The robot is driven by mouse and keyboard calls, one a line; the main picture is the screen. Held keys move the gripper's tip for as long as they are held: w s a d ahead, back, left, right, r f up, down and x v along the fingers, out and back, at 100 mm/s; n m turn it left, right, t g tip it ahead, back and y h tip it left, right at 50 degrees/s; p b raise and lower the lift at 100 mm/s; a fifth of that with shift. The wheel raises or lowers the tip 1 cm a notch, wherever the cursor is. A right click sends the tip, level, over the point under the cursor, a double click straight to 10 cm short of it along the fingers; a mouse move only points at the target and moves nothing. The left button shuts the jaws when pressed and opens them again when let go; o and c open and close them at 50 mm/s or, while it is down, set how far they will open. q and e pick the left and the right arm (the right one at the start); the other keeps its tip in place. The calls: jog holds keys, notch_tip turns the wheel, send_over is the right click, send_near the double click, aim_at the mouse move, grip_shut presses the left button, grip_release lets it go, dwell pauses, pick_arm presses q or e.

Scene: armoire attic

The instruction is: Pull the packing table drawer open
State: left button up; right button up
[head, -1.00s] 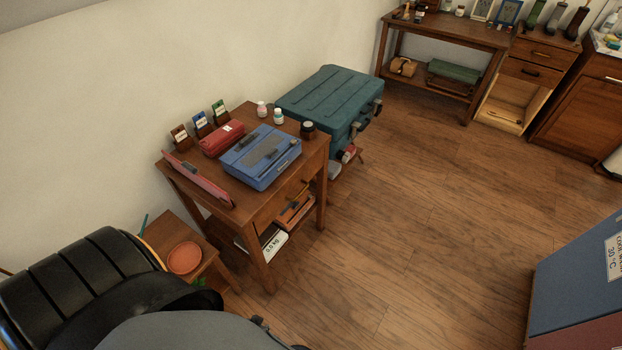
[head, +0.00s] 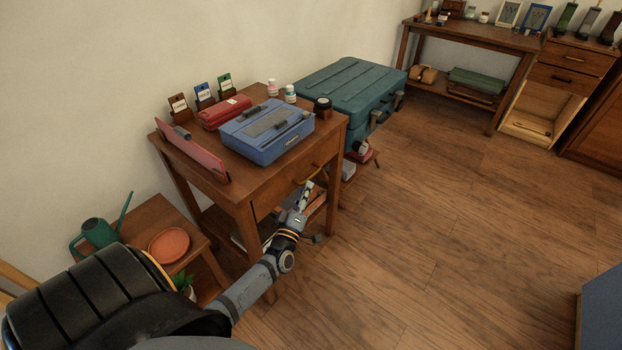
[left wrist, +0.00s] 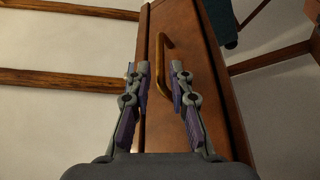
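The packing table (head: 160,143) is a small wooden table against the wall, at left of centre in the head view. Its drawer front (head: 270,196) looks flush with the table frame. A curved brass handle (head: 313,174) is on the drawer front; it also shows in the left wrist view (left wrist: 166,45). My left gripper (head: 306,186) is in front of the drawer, close to the handle. In the left wrist view its two fingers (left wrist: 160,76) are apart, with the handle showing between and beyond them. Contact cannot be told. My right gripper is not in view.
On the table are a blue case (head: 285,145), a red box (head: 224,113), label stands and small jars. A teal trunk (head: 352,85) stands behind to the right. A stool (head: 160,211) with a watering can (head: 98,232) stands left. Open floor (head: 430,220) lies right.

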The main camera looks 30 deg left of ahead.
aim_at(311, 175)
pick_arm(q)
jog(key=x, duration=0.5)
jog(key=shift+b, duration=0.3)
jog(key=shift+w+a+r, duration=0.1)
jog(key=shift+w+a, duration=0.05)
jog(key=shift+w, duration=0.35)
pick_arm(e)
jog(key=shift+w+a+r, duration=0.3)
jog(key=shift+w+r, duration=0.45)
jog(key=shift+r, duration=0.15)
pick_arm(q)
jog(key=shift+c, duration=0.2)
grip_shut()
